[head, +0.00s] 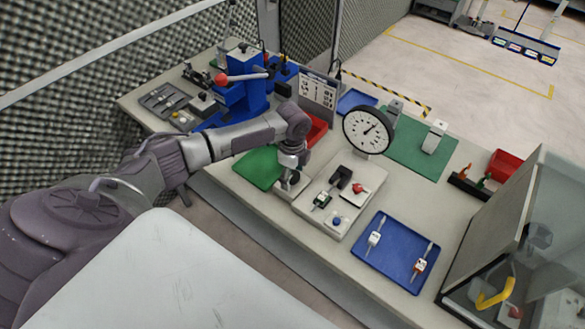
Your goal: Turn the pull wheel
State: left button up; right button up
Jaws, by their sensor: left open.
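A pale grey bench fixture (322,218) lies on the workbench, with a round white dial with a black rim (368,130) standing at its back. On the fixture are a black bracket (341,178), a red knob (358,188), a green-and-black clamp piece (322,200) and a blue button (337,221). I cannot clearly make out the pull wheel; it may be hidden behind my gripper. My left gripper (287,184) points down at the fixture's left end, open. Whether it touches anything there cannot be told. My right gripper is not in view.
A blue tray (388,268) with two small tools lies right of the fixture. A green mat (262,168) lies left of it, with a red bin (317,130) behind. A blue press (243,95) stands back left. A clear-walled enclosure (500,215) stands at the right.

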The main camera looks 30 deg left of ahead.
aim_at(292, 175)
pick_arm(q)
notch_tip(292, 175, up, 12)
jog(key=shift+f, duration=0.25)
dwell(0.5)
